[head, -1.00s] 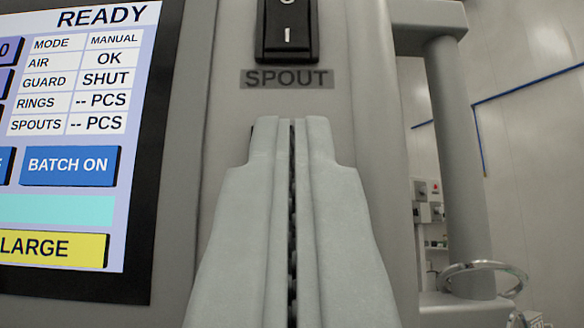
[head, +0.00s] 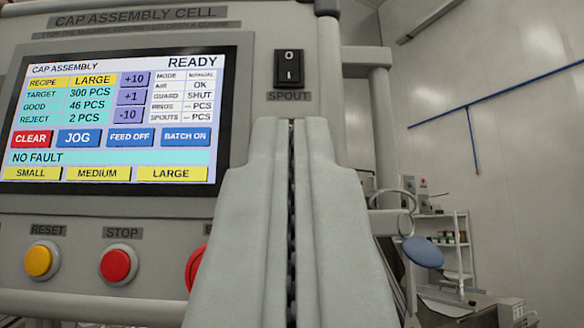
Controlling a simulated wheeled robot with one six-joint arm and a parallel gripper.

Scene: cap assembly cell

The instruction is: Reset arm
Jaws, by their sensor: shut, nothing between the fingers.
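My gripper (head: 291,122) is shut and empty, its two grey fingers pressed together and pointing at the cap assembly cell's panel. Its tips show just below the black SPOUT rocker switch (head: 289,69), apart from it as far as I can tell. The touch screen (head: 115,122) to the left reads READY, recipe LARGE, NO FAULT, mode MANUAL and guard SHUT. My gripper hides part of the panel and most of a red button (head: 194,268) at lower right of the screen.
Below the screen sit a yellow RESET button (head: 39,261) and a red STOP button (head: 118,264). A grey post (head: 383,130) with a metal ring stands right of the panel. A blue round seat (head: 422,250) and a shelf (head: 443,245) stand farther back. Open room lies right.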

